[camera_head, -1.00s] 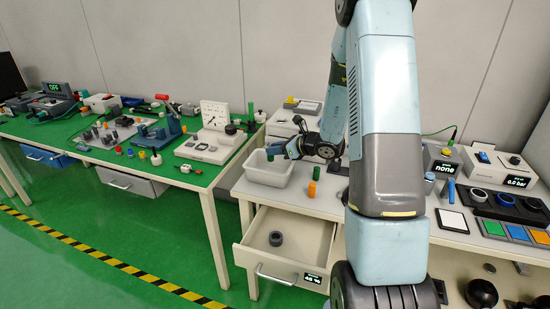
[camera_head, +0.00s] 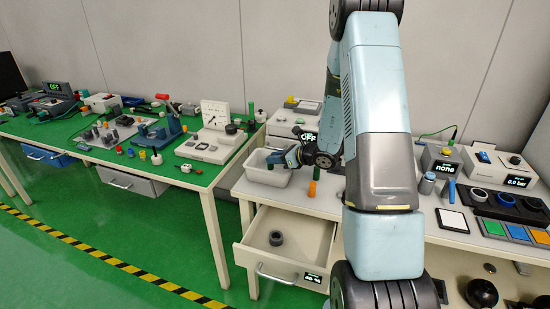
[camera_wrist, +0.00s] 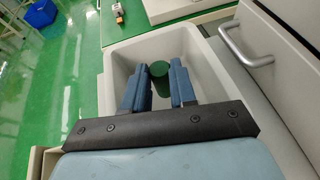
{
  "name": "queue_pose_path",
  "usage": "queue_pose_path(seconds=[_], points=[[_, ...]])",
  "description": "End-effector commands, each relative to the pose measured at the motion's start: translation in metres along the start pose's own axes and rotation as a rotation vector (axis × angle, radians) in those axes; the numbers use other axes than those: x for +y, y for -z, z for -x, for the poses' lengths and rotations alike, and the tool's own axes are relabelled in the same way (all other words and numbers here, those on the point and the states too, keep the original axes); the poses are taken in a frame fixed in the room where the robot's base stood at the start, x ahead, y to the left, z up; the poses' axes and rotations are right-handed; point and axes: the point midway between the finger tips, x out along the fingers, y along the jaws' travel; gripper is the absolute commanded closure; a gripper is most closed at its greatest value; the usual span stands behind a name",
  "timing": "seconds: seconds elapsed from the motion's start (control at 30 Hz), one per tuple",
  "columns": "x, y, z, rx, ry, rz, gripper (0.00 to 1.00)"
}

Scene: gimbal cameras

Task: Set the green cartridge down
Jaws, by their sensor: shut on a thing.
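The green cartridge (camera_wrist: 158,72) is between the two blue fingers of my gripper (camera_wrist: 157,78) in the wrist view. My gripper is shut on it, over the mouth of a white bin (camera_wrist: 118,62). In the head view, my gripper (camera_head: 272,160) is at the white bin (camera_head: 252,172) on the right-hand bench. I cannot tell whether the cartridge touches the bin floor.
An orange cylinder (camera_head: 312,188) and a green cylinder (camera_head: 316,173) stand right of the bin. Below is an open drawer (camera_head: 285,262) with a dark ring (camera_head: 276,238) in it. A grey instrument box (camera_head: 290,127) stands behind the bin.

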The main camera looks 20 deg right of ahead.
Motion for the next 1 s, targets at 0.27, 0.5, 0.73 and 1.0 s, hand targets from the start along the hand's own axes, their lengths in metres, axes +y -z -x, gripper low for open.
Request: queue_pose_path(seconds=[0.27,0.5,0.73,1.0], points=[[0.0000,0.0063,-0.0025,0.000,0.000,0.000,1.00],[-0.0001,0.0059,-0.0023,0.000,0.000,0.000,0.59],[0.0000,0.0058,-0.0023,0.000,0.000,0.000,0.48],[-0.0002,-0.0023,0.0008,-0.001,0.001,0.002,0.48]])
